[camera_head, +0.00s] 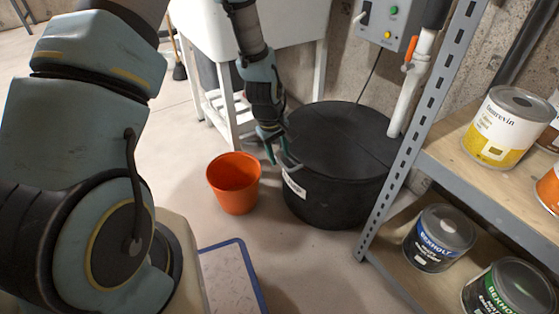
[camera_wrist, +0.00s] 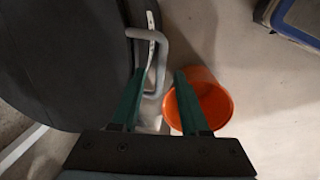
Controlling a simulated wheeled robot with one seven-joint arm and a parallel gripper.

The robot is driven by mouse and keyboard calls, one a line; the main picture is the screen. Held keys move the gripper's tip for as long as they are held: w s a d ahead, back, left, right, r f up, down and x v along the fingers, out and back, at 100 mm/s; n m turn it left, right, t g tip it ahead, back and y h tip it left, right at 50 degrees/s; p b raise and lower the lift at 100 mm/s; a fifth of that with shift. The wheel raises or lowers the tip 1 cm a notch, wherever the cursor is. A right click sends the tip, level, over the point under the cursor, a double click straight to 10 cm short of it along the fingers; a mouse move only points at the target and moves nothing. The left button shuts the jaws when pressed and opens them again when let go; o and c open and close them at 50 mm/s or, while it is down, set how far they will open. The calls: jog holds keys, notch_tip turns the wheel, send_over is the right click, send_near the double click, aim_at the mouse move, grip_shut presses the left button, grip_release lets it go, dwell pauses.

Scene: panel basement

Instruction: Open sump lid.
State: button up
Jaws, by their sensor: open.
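The sump is a round black tub (camera_head: 335,205) on the floor, covered by a dark lid (camera_head: 345,135). The lid lies flat and closed, with a seam across it. A grey U-shaped handle (camera_wrist: 163,50) sticks out from the lid's rim in the wrist view. My gripper (camera_head: 279,160) is at the tub's near left edge, by the handle. In the wrist view my gripper (camera_wrist: 160,74) is open, with one green finger on each side of the handle's outer part. Contact between the fingers and the handle cannot be told.
An orange bucket (camera_head: 233,184) stands just left of the tub, close under my right finger in the wrist view. A metal shelf (camera_head: 425,110) with paint cans is on the right. A white sink (camera_head: 290,25) and a pipe (camera_head: 410,85) stand behind. A blue-edged box (camera_head: 232,280) is in front.

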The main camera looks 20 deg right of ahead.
jog(key=shift+d+f, duration=0.1)
jog(key=shift+f, duration=0.6)
grip_shut()
dwell(1.0)
